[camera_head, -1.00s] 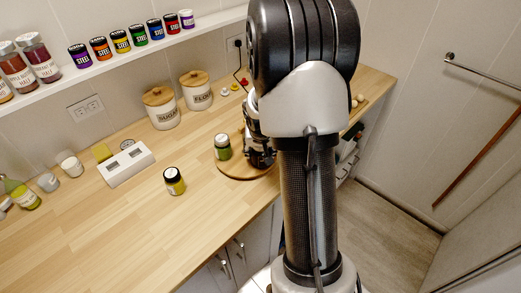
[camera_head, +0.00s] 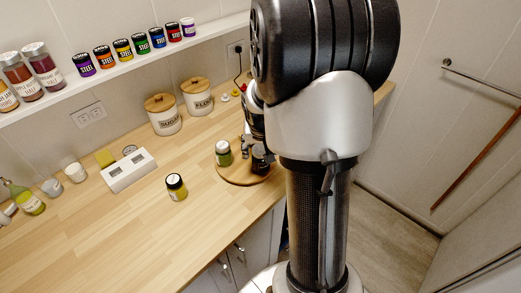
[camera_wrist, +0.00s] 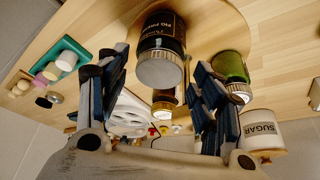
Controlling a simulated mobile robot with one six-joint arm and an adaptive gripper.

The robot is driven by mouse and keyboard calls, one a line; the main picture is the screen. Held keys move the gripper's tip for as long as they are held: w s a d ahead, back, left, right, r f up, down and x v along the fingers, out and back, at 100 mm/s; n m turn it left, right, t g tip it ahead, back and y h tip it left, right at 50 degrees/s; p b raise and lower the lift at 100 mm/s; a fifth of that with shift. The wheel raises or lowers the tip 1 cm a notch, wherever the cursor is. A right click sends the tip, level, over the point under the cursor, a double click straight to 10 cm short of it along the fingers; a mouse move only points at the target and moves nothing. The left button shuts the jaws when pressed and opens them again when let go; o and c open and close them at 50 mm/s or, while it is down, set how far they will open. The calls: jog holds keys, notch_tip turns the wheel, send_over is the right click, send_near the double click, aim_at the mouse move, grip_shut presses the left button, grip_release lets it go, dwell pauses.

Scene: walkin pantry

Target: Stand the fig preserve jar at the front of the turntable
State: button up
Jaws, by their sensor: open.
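The fig preserve jar (camera_wrist: 162,30), dark with a black label and silver lid, stands close ahead of my gripper in the upside-down wrist view. In the head view it appears to be the dark jar (camera_head: 262,160) on the right part of the round wooden turntable (camera_head: 237,181). The turntable also shows in the wrist view (camera_wrist: 205,40). A green jar (camera_head: 223,154) stands on the turntable's left, and an amber jar (camera_wrist: 163,97) farther back. My gripper (camera_wrist: 161,72) is open, its fingers apart with nothing gripped; my arm partly hides it in the head view.
A yellow-labelled jar (camera_head: 176,187) stands on the counter left of the turntable. Sugar (camera_head: 162,115) and flour (camera_head: 197,97) canisters stand behind it.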

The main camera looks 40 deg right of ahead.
jog(key=s+a+r+n, duration=0.3)
jog(key=s+a+r, duration=0.2)
jog(key=a+r, duration=0.8)
jog(key=s+a+r+n+t+y, duration=0.1)
jog(key=s+a+r+n+y, duration=0.2)
jog(key=s+a, duration=1)
jog(key=shift+s+r+n+p, duration=0.4)
jog(key=shift+s+r+n, duration=0.15)
jog(key=shift+n, duration=0.55)
jog(key=shift+w, duration=0.1)
